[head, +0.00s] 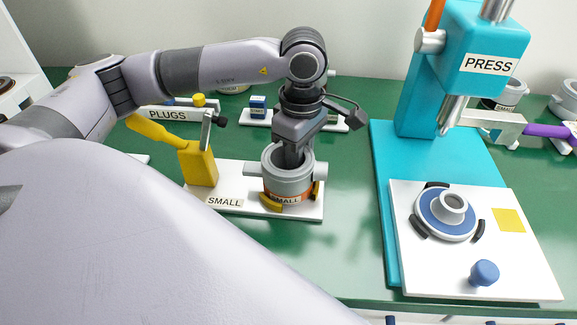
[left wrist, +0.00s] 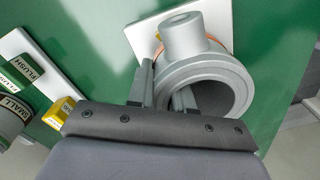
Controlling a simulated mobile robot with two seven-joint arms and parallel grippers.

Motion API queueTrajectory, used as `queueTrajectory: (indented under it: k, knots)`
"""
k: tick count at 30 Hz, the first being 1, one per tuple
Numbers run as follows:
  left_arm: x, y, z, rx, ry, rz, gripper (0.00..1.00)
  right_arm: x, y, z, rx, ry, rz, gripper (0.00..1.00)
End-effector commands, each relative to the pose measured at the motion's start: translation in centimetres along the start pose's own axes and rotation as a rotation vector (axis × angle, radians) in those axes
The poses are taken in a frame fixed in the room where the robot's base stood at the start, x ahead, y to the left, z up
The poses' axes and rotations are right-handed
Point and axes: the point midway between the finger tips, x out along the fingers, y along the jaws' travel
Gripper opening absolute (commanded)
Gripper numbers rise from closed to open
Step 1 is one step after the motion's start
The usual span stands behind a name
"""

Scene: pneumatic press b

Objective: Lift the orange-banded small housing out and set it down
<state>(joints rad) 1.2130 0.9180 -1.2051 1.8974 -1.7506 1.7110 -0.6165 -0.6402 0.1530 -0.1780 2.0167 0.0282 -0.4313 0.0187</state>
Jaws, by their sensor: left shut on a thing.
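The small housing (head: 287,178) is a grey ring with side stubs and an orange band labelled SMALL. It stands upright among yellow locators on the white SMALL base plate (head: 240,205); I cannot tell whether it is fully seated. My left gripper (head: 293,158) reaches down into its top from above. In the left wrist view, the housing (left wrist: 205,72) shows one finger inside its bore and the other outside its wall, so the left gripper (left wrist: 163,92) is shut on the wall. The fingertips are partly hidden. My right gripper is not in view.
A yellow toggle clamp (head: 199,165) stands left of the housing, its handle pointing up-left. The turquoise press (head: 462,70) stands at the right, with a white fixture plate (head: 425,275) carrying a blue-ringed nest. Green table between plate and press is clear. A PLUGS rack (head: 168,113) lies behind.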

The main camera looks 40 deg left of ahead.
Motion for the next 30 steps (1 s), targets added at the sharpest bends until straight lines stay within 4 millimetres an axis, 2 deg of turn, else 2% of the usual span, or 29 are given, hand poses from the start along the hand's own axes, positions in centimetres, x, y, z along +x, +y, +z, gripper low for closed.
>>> queueTrajectory:
  k: [22, 30]
  knots:
    - [-2.7, 0.0, 0.0, 0.001, -0.001, 0.002, 0.00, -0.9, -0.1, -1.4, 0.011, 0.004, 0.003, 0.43]
    - [-2.8, 0.0, 0.0, 0.001, -0.001, 0.002, 0.00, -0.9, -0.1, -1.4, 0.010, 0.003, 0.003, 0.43]
